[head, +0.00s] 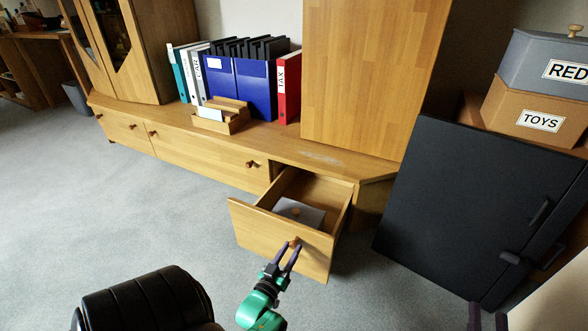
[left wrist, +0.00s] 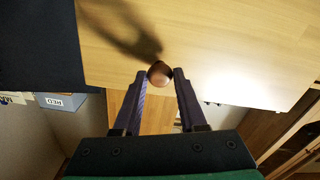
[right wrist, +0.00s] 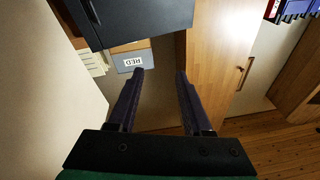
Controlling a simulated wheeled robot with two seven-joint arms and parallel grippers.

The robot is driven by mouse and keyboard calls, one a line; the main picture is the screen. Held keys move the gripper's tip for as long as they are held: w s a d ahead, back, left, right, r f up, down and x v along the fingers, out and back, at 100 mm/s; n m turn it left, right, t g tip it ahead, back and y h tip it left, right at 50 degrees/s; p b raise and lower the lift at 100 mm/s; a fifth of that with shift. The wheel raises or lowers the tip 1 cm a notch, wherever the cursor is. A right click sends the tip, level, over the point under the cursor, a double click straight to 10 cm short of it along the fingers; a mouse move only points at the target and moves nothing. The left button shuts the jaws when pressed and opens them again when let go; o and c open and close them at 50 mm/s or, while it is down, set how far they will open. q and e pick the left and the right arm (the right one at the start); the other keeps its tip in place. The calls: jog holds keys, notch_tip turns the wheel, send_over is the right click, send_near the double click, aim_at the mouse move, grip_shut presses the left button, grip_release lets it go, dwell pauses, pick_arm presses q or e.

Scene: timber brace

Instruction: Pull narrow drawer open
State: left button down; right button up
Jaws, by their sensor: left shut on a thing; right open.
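The narrow drawer (head: 268,235) of the low wooden cabinet stands pulled out, with its inside in view. A grey-white flat item (head: 299,212) lies in it. My left gripper (head: 293,248) is shut on the round wooden knob (left wrist: 160,73) at the drawer front. In the left wrist view the knob sits between the fingertips (left wrist: 167,74), against the pale drawer front (left wrist: 215,50). My right gripper (right wrist: 158,75) is open and empty, away from the drawer; its fingertips show at the lower right of the head view (head: 487,318).
A dark cabinet (head: 470,200) stands right of the drawer, with boxes marked RED (head: 545,60) and TOYS (head: 535,110) above it. Binders (head: 240,85) and a wooden organiser (head: 222,115) stand on the low cabinet. A black chair (head: 145,300) is at the lower left. Carpet at left is clear.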

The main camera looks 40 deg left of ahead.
pick_arm(q)
jog(key=p+v, duration=0.1)
jog(key=v, duration=0.1)
jog(key=shift+s+d, duration=0.15)
jog(key=shift+s, duration=0.2)
jog(key=p+v, duration=0.2)
jog(key=v, duration=0.6)
jog(key=shift+p, duration=0.3)
pick_arm(e)
jog(key=s+a+f+g+h, duration=0.1)
jog(key=s+f+g, duration=0.6)
jog(key=s+f, duration=0.4)
jog(key=shift+s+f+m, duration=0.15)
jog(key=shift+f+m, duration=0.15)
jog(key=shift+f, duration=1.9)
pick_arm(q)
jog(key=shift+s+d, duration=0.1)
jog(key=shift+c, duration=2.3)
grip_release()
pick_arm(e)
jog(key=shift+s, duration=0.1)
